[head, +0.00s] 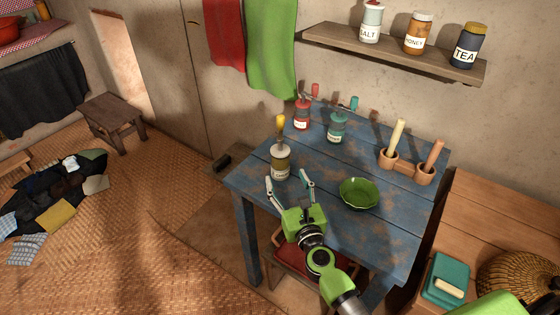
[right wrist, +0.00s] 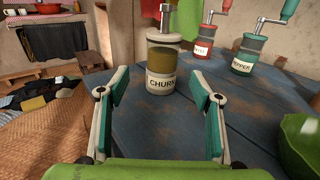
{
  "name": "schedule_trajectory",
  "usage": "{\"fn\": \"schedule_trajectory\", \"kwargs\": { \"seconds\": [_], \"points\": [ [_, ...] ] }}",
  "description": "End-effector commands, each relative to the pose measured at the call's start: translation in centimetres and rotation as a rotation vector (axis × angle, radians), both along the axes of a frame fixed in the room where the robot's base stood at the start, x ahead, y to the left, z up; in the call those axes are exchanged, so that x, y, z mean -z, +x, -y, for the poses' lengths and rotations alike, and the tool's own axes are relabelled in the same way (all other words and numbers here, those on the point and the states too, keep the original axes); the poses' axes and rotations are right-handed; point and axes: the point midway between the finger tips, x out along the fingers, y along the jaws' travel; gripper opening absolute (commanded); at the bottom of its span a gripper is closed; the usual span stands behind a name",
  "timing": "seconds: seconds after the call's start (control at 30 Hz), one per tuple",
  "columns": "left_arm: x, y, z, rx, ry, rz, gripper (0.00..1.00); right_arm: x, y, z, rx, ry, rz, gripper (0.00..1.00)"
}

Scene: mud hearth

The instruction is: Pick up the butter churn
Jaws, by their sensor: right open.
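My left gripper is not in view.
A green bowl (head: 359,193) stands right of the gripper. A red grinder (head: 302,117) and a teal pepper grinder (head: 338,128) stand behind the churn. Wooden cups with pestles (head: 407,168) stand at right. A shelf (head: 385,50) with jars hangs above.

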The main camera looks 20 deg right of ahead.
Motion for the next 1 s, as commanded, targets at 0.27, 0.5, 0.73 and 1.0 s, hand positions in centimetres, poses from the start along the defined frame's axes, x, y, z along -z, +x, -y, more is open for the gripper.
{"fn": "schedule_trajectory", "kwargs": {
  "seconds": [0.27, 0.5, 0.73, 1.0],
  "points": [
    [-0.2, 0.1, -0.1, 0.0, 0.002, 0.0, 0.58, 0.0, 3.0, 0.1, -0.001, -0.002, -0.001, 0.59],
    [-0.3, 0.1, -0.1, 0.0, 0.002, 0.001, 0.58, -0.1, 5.7, 0.5, -0.002, -0.006, 0.001, 0.59],
    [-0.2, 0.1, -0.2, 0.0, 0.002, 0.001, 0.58, 0.0, 8.1, 0.6, -0.002, -0.003, 0.0, 0.59],
    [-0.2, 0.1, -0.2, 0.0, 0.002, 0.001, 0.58, 0.0, 8.2, 0.6, -0.002, -0.003, -0.001, 0.57]
  ]
}}
